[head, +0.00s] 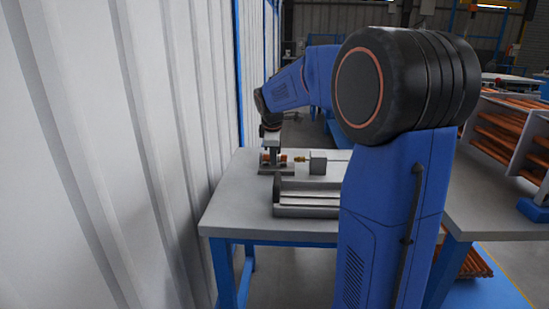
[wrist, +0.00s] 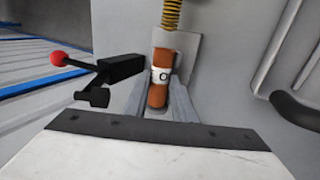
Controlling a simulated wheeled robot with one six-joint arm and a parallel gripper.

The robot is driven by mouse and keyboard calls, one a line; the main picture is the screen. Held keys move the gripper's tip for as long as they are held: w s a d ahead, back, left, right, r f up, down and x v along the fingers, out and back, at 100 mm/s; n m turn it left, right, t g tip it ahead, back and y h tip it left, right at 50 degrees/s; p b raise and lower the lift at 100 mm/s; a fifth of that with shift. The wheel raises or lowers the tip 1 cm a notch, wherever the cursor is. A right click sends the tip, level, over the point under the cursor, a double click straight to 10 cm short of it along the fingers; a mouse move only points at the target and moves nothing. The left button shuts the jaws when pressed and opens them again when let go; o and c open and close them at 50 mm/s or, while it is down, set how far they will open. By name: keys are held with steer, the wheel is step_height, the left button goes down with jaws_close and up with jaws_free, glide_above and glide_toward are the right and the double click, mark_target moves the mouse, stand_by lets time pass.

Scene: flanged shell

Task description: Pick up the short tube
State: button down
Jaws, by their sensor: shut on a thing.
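The short tube (wrist: 159,93) is copper-coloured with a white band bearing a dark mark. It shows in the middle of the wrist view, lengthwise between the two grey fingers of my gripper (wrist: 161,98). The gripper is shut on it. In the head view my gripper (head: 272,152) points down over a small grey fixture (head: 276,171) on the workbench. Copper-coloured parts show on both sides of the fingers there. I cannot tell whether the tube is clear of its support.
A grey block with a brass tip (head: 318,162) stands right of the gripper on the workbench (head: 240,205). A grey rail-like fixture (head: 306,197) lies nearer. A black lever with a red knob (wrist: 58,58) and a yellow coil (wrist: 172,15) are close by. A corrugated wall (head: 110,150) stands left.

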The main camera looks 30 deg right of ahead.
steer(key=shift+r, duration=1.6)
steer(key=shift+s+r, duration=0.15)
steer(key=shift+s, duration=0.15)
steer(key=s+d, duration=0.2)
steer(key=s, duration=1.5)
steer(key=shift+s, duration=0.15)
